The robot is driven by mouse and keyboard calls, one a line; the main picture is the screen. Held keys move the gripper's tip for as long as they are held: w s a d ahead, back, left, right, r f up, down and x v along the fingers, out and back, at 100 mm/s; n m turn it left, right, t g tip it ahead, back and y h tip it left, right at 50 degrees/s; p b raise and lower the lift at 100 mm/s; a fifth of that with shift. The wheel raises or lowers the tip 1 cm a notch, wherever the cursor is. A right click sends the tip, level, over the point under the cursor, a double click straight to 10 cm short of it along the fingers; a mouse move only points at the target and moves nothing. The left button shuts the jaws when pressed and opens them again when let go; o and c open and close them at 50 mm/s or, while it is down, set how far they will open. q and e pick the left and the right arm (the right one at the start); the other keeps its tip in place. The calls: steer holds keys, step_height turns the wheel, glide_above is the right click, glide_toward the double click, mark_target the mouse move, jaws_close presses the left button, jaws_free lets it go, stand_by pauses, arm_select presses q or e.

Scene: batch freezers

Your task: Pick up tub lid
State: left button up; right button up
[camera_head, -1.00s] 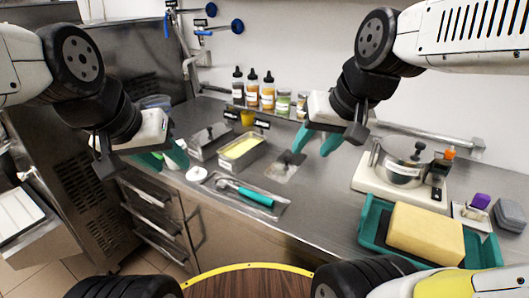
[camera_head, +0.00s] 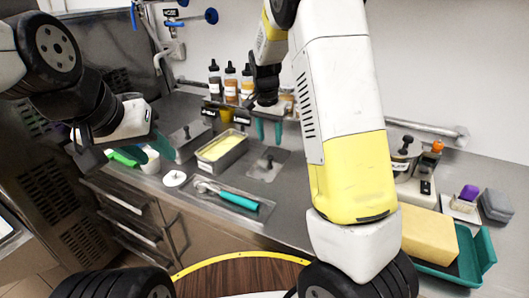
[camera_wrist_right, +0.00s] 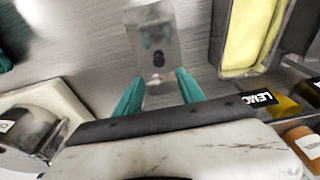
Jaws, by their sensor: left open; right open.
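The tub lid (camera_head: 267,165), a flat grey rectangular plate with a dark knob, lies on the steel counter right of the open tub (camera_head: 221,151) of pale yellow contents. It also shows in the right wrist view (camera_wrist_right: 154,38), knob facing up. My right gripper (camera_head: 268,131) is open and empty above and behind the lid. In the right wrist view its teal fingers (camera_wrist_right: 160,80) are spread, with the knob beyond their tips, apart from them. My left gripper (camera_head: 150,153) is open at the left, away from the lid.
A tray with a teal-handled tool (camera_head: 238,199) lies in front of the lid, and a white round lid (camera_head: 174,178) left of it. Several bottles (camera_head: 230,82) stand behind. A yellow block (camera_head: 427,235) in a teal tray (camera_head: 480,257) is at right. My right arm hides part of the counter.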

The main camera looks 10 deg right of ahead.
mark_target(270, 156)
step_height(270, 156, down, 8)
steer(key=shift+w+d+r, duration=0.15)
steer(key=shift+r, duration=0.1)
jaws_close()
